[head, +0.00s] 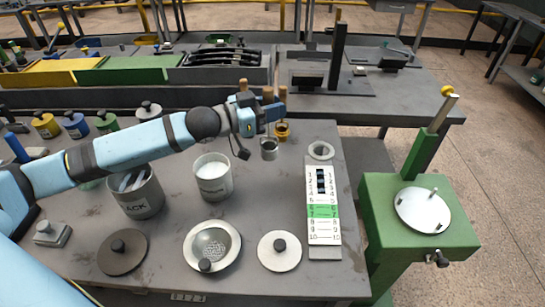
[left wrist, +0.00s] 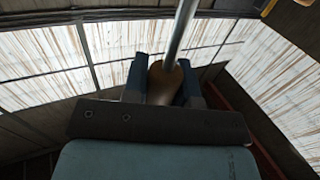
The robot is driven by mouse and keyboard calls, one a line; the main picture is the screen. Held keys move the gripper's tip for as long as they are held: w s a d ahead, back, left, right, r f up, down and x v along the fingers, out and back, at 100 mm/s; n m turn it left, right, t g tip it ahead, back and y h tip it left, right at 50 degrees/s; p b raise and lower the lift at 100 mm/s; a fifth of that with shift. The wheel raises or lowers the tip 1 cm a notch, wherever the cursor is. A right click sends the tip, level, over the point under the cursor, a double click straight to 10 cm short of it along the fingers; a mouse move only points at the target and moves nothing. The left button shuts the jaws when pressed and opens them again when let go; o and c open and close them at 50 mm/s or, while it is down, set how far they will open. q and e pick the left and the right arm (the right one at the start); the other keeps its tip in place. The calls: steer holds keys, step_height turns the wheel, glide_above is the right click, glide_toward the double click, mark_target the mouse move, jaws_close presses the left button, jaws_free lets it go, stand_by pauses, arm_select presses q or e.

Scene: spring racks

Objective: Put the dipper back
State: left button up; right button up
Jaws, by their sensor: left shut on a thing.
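My left gripper (head: 262,114) reaches in over the middle of the bench and is shut on the dipper. In the left wrist view the dipper's brown wooden handle (left wrist: 164,82) sits between the two dark blue fingers, with a thin metal rod running up from it in the picture. In the head view a small grey cup (head: 269,149) shows just below the gripper, and an orange cup (head: 282,130) shows beside it. Wooden handle ends show around the gripper. I cannot tell for sure which cup belongs to the held handle. My right gripper is not in view.
A white pot (head: 213,178) and a grey tin marked as black (head: 136,192) stand under my arm. A dish (head: 212,247), two lids and a numbered gauge board (head: 323,207) lie in front. A green stand (head: 420,213) is beyond the bench.

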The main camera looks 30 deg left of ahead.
mark_target(262, 152)
arm_select(q)
step_height(262, 152, down, 8)
steer(key=shift+f, duration=2.55)
steer(key=o, duration=0.9)
steer(key=shift+c, duration=0.2)
steer(key=shift+r, duration=0.2)
steer(key=v, duration=1.2)
steer(key=shift+b, duration=0.4)
steer(key=shift+a, duration=0.1)
